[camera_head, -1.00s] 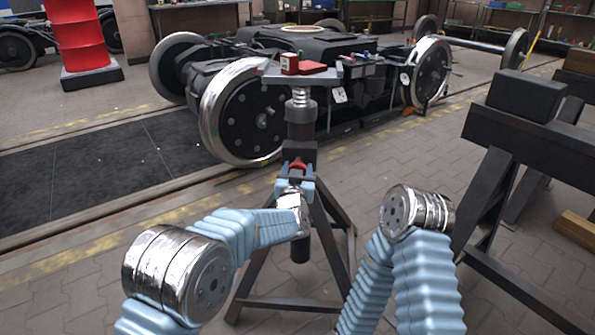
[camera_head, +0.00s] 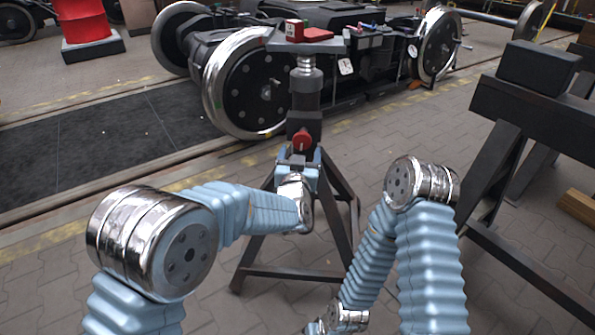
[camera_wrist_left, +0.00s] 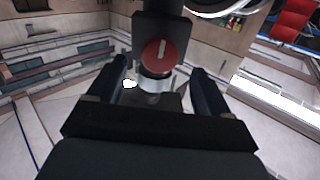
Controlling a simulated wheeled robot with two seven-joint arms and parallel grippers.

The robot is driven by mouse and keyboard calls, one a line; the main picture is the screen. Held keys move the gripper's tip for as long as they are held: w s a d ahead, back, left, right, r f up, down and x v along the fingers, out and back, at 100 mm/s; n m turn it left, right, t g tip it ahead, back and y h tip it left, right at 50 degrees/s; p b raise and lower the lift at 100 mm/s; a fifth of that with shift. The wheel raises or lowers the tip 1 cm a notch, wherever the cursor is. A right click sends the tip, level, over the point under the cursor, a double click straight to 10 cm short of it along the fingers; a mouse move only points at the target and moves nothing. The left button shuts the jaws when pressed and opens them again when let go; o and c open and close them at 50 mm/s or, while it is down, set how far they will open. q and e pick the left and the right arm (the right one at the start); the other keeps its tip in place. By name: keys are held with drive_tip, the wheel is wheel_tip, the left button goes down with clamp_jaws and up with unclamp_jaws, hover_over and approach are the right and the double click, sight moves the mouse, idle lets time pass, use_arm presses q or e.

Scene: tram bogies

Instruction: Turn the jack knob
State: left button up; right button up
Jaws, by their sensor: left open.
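The red jack knob (camera_head: 302,140) sits on the front of the dark jack column (camera_head: 305,95), which stands on a tripod. In the left wrist view the knob (camera_wrist_left: 159,56) is a round red disc with a pale line on its face, pointing nearly straight up. My left gripper (camera_head: 298,157) is open just below and in front of the knob. In the wrist view its two fingers (camera_wrist_left: 160,78) stand apart on either side, with the knob ahead between them and no contact visible. My right arm shows at the right and bottom; its gripper is not in view.
The bogie (camera_head: 330,40) with large steel wheels stands behind the jack. A small red box (camera_head: 293,30) and a red tool lie on the jack's top plate. Black trestles (camera_head: 545,100) stand at the right. A red drum (camera_head: 85,25) is at the far left.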

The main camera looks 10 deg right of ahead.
use_arm(q)
drive_tip(key=v, duration=0.7)
drive_tip(key=shift+s, duration=0.15)
drive_tip(key=s+a+f+n+g+y+p, duration=0.15)
drive_tip(key=a+f+g, duration=0.25)
drive_tip(key=a+f, duration=0.55)
drive_tip(key=s+a+f+n+g+y+p, duration=0.15)
drive_tip(key=a+f+g, duration=0.25)
drive_tip(key=a+f, duration=0.55)
drive_tip(key=s+a+f+n+g+p, duration=0.1)
drive_tip(key=s+a+f+g, duration=0.1)
drive_tip(key=s+f, duration=0.2)
drive_tip(key=s+a+f+n+g+p, duration=0.1)
drive_tip(key=s+a+f+g, duration=0.2)
drive_tip(key=s, duration=0.7)
drive_tip(key=s+a+f+n+g+h+p, duration=0.1)
drive_tip(key=s+a+f+g, duration=0.2)
drive_tip(key=s+f, duration=0.3)
drive_tip(key=shift+s+f+n, duration=0.15)
drive_tip(key=shift+s+n, duration=0.15)
drive_tip(key=shift+s, duration=0.65)
drive_tip(key=shift+w, duration=0.1)
